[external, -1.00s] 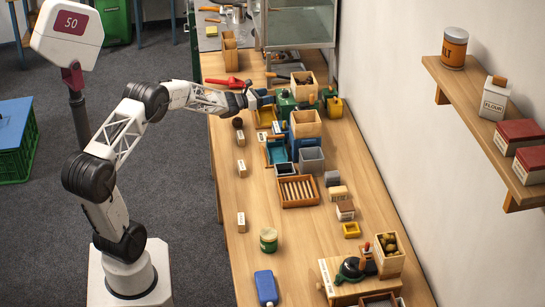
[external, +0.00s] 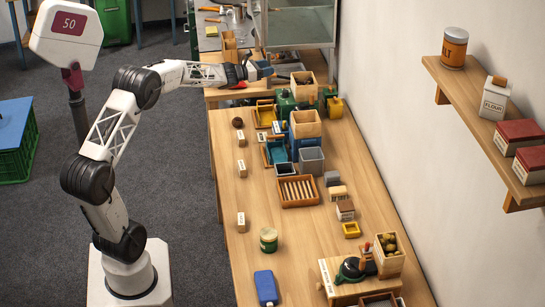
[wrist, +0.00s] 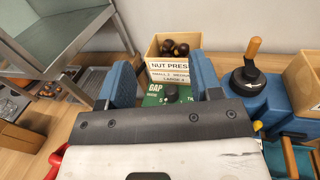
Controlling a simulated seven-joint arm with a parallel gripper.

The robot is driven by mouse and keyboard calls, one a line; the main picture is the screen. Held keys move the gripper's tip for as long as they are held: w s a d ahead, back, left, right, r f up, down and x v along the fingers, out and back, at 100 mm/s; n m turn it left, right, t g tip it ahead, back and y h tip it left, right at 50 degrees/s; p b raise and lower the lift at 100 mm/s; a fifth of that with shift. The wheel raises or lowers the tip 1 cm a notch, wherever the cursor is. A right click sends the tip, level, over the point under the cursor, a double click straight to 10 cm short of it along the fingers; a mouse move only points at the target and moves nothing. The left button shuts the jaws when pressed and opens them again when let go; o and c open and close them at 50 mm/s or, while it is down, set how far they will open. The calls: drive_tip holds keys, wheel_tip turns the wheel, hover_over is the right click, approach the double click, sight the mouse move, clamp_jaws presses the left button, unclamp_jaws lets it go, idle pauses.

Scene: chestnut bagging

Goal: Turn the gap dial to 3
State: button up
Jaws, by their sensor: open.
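The gap dial (wrist: 171,92) is a small black knob on the green panel (wrist: 152,100) marked GAP, in the wrist view. It shows between the blue fingers of my gripper (wrist: 163,76), partly hidden by the gripper body. Its setting cannot be read; parts of the numbers are covered. The green nut press (external: 286,104) stands at the far end of the bench in the external view, with a wooden hopper (wrist: 180,50) of dark chestnuts on it. A NUT PRESS label (wrist: 173,72) with size lines faces me.
A blue machine (wrist: 252,105) with a black, wooden-handled crank (wrist: 249,70) stands right of the press. A metal-framed cabinet (wrist: 70,35) is at the left. Something red (wrist: 56,160) lies at lower left in the wrist view.

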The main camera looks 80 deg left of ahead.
drive_tip(key=w+d+m+g+h, duration=0.3)
drive_tip(key=w+m+g+h, duration=0.2)
drive_tip(key=w+g+h, duration=0.4)
drive_tip(key=a+f+g+y, duration=0.1)
drive_tip(key=a+f+g, duration=0.1)
drive_tip(key=a+f+n+g+y, duration=0.1)
drive_tip(key=a+f+g, duration=0.1)
drive_tip(key=g, duration=0.1)
drive_tip(key=a+f+n+g+y, duration=0.1)
drive_tip(key=a+f+g, duration=0.1)
drive_tip(key=g, duration=0.1)
drive_tip(key=shift+s+a+y, duration=0.1)
drive_tip(key=shift+a+y, duration=0.15)
drive_tip(key=shift+y, duration=0.05)
idle(0.9)
drive_tip(key=shift+f, duration=0.15)
